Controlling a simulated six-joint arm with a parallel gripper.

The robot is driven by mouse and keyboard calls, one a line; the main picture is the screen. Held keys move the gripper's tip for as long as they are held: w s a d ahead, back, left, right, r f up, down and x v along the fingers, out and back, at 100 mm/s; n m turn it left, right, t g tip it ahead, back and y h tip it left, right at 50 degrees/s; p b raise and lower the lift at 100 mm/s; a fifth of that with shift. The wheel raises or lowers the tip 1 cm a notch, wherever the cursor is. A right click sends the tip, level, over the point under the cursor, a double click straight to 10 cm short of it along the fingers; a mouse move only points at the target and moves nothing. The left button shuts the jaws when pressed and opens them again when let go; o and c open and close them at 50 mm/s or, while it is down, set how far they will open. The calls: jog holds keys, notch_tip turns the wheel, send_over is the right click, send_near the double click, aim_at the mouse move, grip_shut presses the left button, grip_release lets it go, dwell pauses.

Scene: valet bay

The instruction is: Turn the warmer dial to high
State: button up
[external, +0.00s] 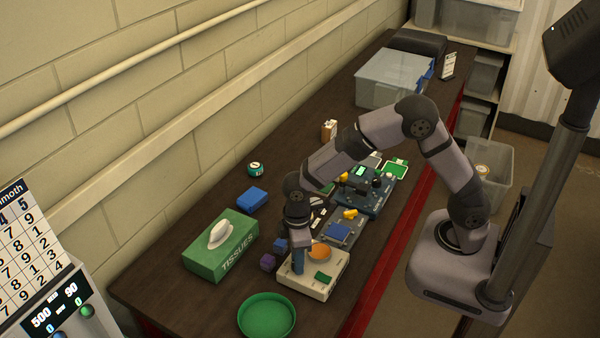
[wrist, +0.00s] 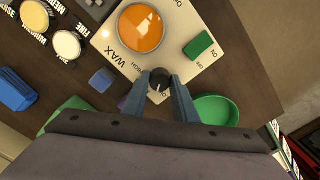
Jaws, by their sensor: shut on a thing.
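The wax warmer (external: 329,284) is a cream box with a round orange wax pot and a green switch on top. It stands near the front of the bench, and its WAX label shows in the wrist view (wrist: 103,42). The dark round dial (wrist: 160,77) sits near the warmer's edge, with small HIGH and LOW words around it. My gripper (wrist: 160,84) points down with a finger on each side of the dial, shut on it. In the external view my gripper (external: 298,266) covers the dial. I cannot read the pointer's exact setting.
A green bowl (external: 267,315) stands close to the warmer, as does a purple block (external: 267,262). A green tissue box (external: 220,250) lies to the left. A blue tray (external: 339,234) and a cluttered dark device (external: 378,195) sit behind the warmer. A clear bin (external: 390,80) is far back.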

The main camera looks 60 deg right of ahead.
jog(key=m, duration=0.4)
jog(key=shift+r+m, duration=0.1)
jog(key=shift+m, duration=0.3)
jog(key=m, duration=0.4)
jog(key=shift+p, duration=0.35)
jog(key=m, duration=0.5)
jog(key=shift+w, duration=0.1)
jog(key=m, duration=0.4)
jog(key=shift+m, duration=0.3)
jog(key=o, duration=1)
jog(key=shift+o, duration=0.2)
